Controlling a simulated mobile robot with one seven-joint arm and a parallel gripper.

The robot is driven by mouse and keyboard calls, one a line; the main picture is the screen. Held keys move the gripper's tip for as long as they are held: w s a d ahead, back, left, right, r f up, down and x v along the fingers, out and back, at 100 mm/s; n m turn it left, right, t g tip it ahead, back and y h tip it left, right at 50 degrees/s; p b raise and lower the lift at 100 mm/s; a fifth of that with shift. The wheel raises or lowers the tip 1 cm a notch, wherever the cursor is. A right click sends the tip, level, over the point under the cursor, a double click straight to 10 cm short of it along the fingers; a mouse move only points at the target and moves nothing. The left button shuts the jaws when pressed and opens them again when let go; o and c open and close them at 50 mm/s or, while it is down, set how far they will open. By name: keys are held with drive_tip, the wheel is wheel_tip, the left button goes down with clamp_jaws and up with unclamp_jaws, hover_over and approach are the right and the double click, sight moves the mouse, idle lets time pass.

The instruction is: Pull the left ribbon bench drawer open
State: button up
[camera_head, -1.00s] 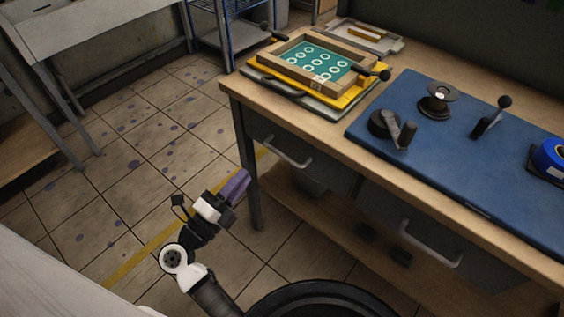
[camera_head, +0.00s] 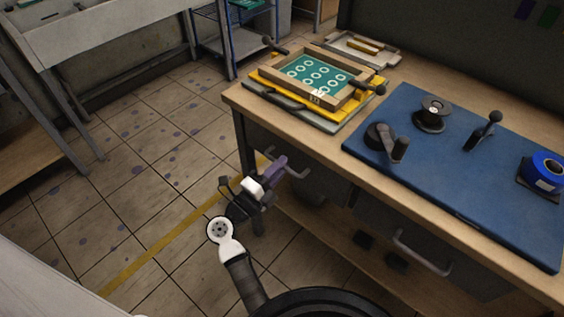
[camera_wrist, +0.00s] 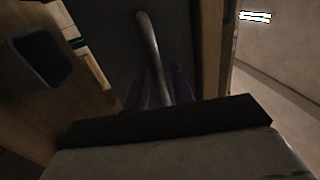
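The left ribbon bench drawer (camera_head: 318,184) is a dark grey front under the left part of the wooden bench top, and looks shut. Its pale curved bar handle (camera_head: 297,174) sticks out at the upper left of that front. My gripper (camera_head: 277,167) has purple fingers and is at the handle's left end, in front of the drawer. In the wrist view the handle (camera_wrist: 149,40) runs down between the two purple fingers (camera_wrist: 160,88), which stand apart on either side of it. Whether they touch it is hidden by the dark gripper body.
A second drawer handle (camera_head: 421,254) is farther right. The bench top (camera_head: 345,137) holds a yellow printing frame (camera_head: 318,80) and a blue mat (camera_head: 450,170) with a crank and tape.

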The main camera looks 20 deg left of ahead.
drive_tip(key=shift+w+d+r, duration=0.1)
drive_tip(key=shift+w+d, duration=0.1)
drive_tip(key=shift+w, duration=0.35)
clamp_jaws()
drive_tip(key=shift+s, duration=0.1)
